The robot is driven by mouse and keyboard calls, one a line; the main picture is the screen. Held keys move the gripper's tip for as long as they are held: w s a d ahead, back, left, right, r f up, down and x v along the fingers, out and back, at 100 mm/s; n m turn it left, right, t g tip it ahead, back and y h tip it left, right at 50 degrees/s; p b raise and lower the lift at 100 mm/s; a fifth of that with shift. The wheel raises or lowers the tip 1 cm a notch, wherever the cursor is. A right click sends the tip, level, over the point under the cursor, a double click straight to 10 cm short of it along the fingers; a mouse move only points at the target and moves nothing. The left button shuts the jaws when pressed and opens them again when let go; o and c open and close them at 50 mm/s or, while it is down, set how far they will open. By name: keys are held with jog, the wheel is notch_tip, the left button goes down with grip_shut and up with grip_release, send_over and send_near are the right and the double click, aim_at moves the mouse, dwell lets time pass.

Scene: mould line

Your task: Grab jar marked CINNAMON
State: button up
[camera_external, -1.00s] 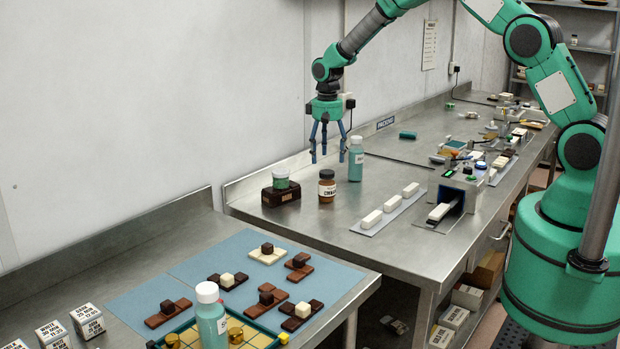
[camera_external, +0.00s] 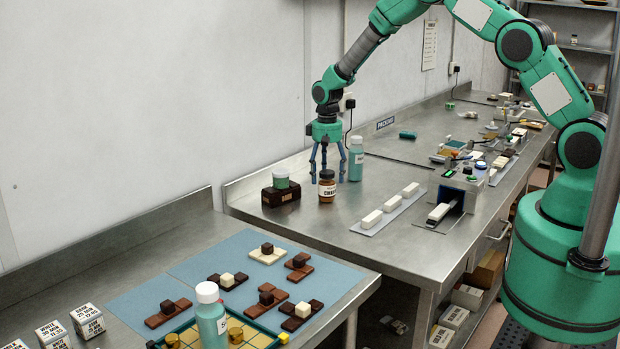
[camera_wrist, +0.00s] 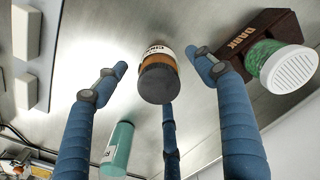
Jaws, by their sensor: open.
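The brown jar with a dark lid and white label (camera_external: 327,187) stands upright on the steel bench in the external view. The label is only partly readable; in the wrist view the jar (camera_wrist: 158,77) shows a label beginning with letters like "CINN". In the wrist view the open fingers (camera_wrist: 160,85) surround the jar's place in the picture, with one finger left, one right and one below. No contact with the jar is visible.
A teal bottle (camera_external: 356,160) stands close right of the fingers. White bars on a tray (camera_external: 372,227) lie to the right. Bare bench lies in front of the jar.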

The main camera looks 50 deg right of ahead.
aim_at(327, 182)
jog(key=shift+d+f+p, duration=0.1)
jog(key=shift+f+p, duration=0.2)
jog(key=shift+f, duration=2.25)
jog(key=c, duration=1.5)
jog(key=shift+r, duration=0.1)
jog(key=shift+r, duration=0.75)
notch_tip(327, 182, up, 2)
jog(key=shift+r, duration=0.1)
jog(key=s, duration=0.5)
jog(key=s+a+b, duration=0.1)
jog(key=s, duration=0.4)
jog(key=s+r, duration=0.1)
jog(key=s, duration=0.5)
jog(key=shift+a+b, duration=0.35)
jog(key=shift+a, duration=0.05)
